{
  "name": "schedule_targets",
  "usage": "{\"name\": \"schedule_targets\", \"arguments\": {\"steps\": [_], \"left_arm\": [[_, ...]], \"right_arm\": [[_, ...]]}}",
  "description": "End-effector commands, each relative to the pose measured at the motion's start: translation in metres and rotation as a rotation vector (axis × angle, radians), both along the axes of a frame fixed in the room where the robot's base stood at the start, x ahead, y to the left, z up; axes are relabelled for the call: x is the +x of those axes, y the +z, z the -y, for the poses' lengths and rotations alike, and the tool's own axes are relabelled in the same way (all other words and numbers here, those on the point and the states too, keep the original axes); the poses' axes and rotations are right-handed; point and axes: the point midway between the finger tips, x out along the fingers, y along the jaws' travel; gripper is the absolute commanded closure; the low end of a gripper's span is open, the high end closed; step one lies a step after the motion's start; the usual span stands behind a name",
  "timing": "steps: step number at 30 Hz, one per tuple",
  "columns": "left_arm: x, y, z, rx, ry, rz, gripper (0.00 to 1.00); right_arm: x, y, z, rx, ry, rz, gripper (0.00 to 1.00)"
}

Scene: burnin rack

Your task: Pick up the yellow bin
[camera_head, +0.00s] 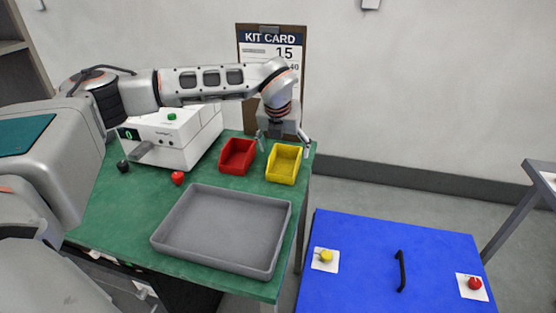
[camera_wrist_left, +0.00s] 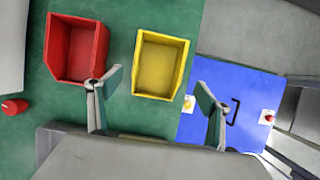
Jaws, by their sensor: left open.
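The yellow bin (camera_head: 284,164) stands upright on the green table, near its right edge, just right of the red bin (camera_head: 238,156). It looks empty. My left gripper (camera_head: 284,146) is open above the far side of the yellow bin, with its fingers spread apart. In the left wrist view the yellow bin (camera_wrist_left: 161,65) lies just beyond and between the two fingertips (camera_wrist_left: 158,88), with nothing between the fingers. The red bin (camera_wrist_left: 76,50) is to its left in that view. My right gripper is not in view.
A grey tray (camera_head: 165,241) lies in front on the green table (camera_head: 115,215). A white machine (camera_head: 190,140) stands at the back left, with a red knob (camera_head: 178,178) near it. A blue cabinet (camera_head: 365,265) with a handle stands right of the table. A kit card board (camera_head: 290,50) is behind.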

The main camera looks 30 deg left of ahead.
Motion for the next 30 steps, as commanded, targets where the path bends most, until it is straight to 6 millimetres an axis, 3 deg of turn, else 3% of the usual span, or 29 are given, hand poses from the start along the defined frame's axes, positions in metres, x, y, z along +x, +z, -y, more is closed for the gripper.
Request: {"name": "schedule_targets", "arguments": {"steps": [11, 21, 30], "left_arm": [[0.01, -0.027, -0.005, 0.004, 0.005, 0.0, 0.22], [0.025, -0.067, -0.01, 0.003, 0.003, 0.0, 0.22], [0.028, -0.072, -0.01, 0.003, 0.002, 0.002, 0.22]], "right_arm": [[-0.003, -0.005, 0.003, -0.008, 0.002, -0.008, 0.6], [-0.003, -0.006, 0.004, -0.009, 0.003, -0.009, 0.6], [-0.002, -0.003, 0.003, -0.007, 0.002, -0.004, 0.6]]}}
